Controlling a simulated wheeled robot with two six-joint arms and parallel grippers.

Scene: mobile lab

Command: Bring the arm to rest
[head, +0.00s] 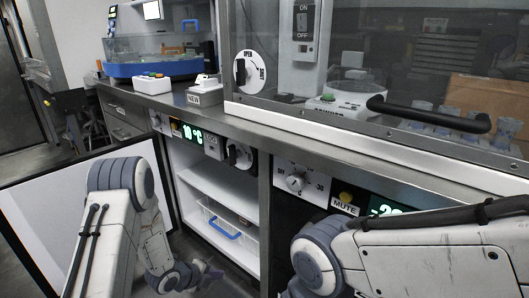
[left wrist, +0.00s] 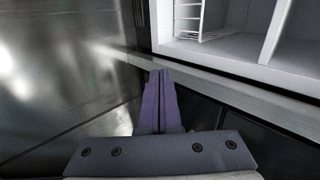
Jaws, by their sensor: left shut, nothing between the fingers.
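My left arm comes in from the left in the head view, bent at the elbow. Its gripper (head: 207,275) is low in front of the open white cabinet (head: 192,160). In the left wrist view, the purple-grey fingers (left wrist: 162,100) are together and hold nothing; the white cabinet interior (left wrist: 235,50) is beyond them, apart from the fingertips. My right arm enters from the lower right of the head view. Its gripper is out of the frame.
The open cabinet door (head: 38,215) is behind my left arm. A white wire basket with a blue handle (head: 225,228) is inside the cabinet. Above are the steel counter edge (head: 300,135), a control knob (head: 295,181) and a glass-fronted hood with a black handle (head: 430,115).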

